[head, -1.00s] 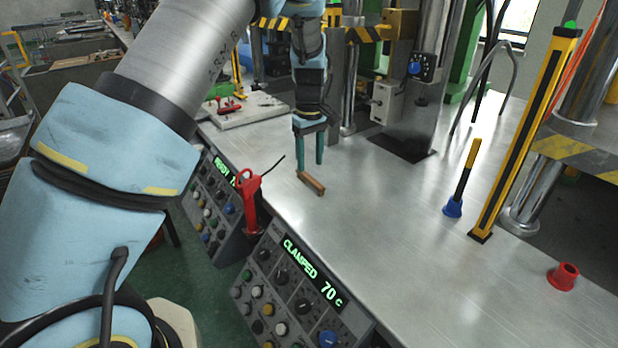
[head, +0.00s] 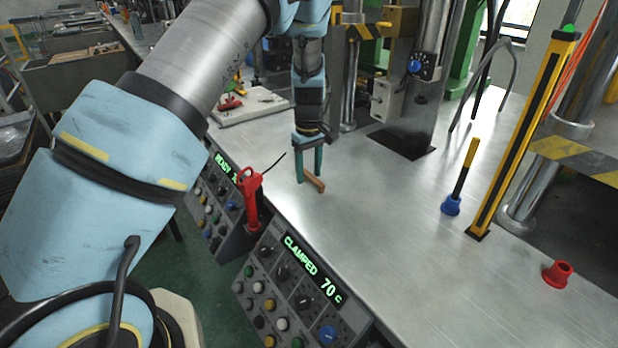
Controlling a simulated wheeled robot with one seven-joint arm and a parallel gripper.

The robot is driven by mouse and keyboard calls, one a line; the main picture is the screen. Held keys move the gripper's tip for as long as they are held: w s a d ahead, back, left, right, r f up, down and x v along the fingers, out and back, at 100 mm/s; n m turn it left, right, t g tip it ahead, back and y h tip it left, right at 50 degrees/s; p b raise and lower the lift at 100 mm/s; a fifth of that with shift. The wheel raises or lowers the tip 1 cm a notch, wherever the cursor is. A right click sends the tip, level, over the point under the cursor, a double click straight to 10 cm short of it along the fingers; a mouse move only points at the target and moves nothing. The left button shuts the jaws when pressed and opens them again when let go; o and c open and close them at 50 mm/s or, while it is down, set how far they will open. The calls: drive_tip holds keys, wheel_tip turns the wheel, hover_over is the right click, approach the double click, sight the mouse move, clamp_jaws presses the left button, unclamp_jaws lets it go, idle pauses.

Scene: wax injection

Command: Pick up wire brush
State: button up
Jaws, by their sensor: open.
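The wire brush (head: 317,184) is a small brown wooden bar on the metal bench near its front edge. Only part of it shows; the rest is hidden behind my gripper. My gripper (head: 309,178) has two teal fingers, points down and is open. Its fingertips are at the brush, with the brush's near end showing just right of them. I cannot tell whether the fingers touch it or stand on both sides of it.
A red-handled tool (head: 250,190) stands at the bench's front edge by the control panels (head: 290,290). The bench middle is clear.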

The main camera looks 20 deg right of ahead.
idle(0.3)
clamp_jaws()
idle(0.3)
